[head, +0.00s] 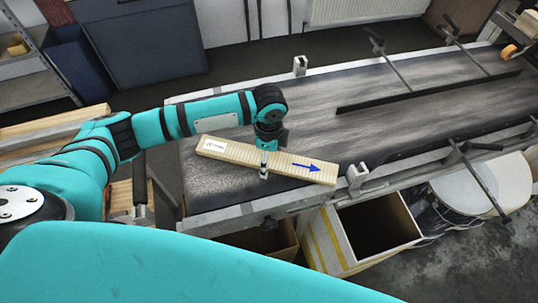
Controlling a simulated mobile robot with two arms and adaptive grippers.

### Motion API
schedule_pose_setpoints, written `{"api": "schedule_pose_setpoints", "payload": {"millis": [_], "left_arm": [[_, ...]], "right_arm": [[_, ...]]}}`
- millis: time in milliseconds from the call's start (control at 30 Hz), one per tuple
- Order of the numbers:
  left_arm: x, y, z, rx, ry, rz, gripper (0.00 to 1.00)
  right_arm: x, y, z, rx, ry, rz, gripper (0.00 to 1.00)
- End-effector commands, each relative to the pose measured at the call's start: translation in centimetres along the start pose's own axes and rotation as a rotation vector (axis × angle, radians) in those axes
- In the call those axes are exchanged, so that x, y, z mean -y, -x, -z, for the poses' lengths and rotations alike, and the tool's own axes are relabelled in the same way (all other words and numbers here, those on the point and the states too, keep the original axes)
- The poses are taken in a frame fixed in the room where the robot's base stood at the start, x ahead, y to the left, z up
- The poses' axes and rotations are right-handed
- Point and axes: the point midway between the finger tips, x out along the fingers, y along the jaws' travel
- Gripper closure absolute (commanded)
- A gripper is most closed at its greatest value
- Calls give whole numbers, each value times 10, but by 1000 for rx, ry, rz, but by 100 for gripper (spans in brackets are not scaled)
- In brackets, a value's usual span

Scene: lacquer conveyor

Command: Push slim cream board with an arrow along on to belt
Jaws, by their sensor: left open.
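The slim cream board (241,156) with a blue arrow lies at a slant across the near left part of the belt (330,139). My left gripper (265,163) is at the board's middle, pointing down, with a finger showing in front of the board's near side. It is open, and whether it touches the board cannot be told. My right gripper is out of view.
Metal brackets and dark guide rods (391,62) line the belt's edges. An open cardboard box (336,240) and a white drum (466,190) stand below the near side. Timber lies at the left (60,124).

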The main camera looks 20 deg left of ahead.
Motion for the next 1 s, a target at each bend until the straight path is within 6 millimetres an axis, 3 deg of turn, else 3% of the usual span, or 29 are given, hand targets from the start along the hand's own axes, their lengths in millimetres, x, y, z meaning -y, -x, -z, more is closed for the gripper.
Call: {"api": "schedule_pose_setpoints", "payload": {"millis": [267, 700, 1000], "left_arm": [[1, 8, 0, -1, 0, 1, 17], [1, 94, 0, -2, -2, 3, 17], [0, 120, 0, 0, 0, 0, 17]], "right_arm": [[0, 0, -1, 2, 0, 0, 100], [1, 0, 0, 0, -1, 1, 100], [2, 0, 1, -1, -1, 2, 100]]}}
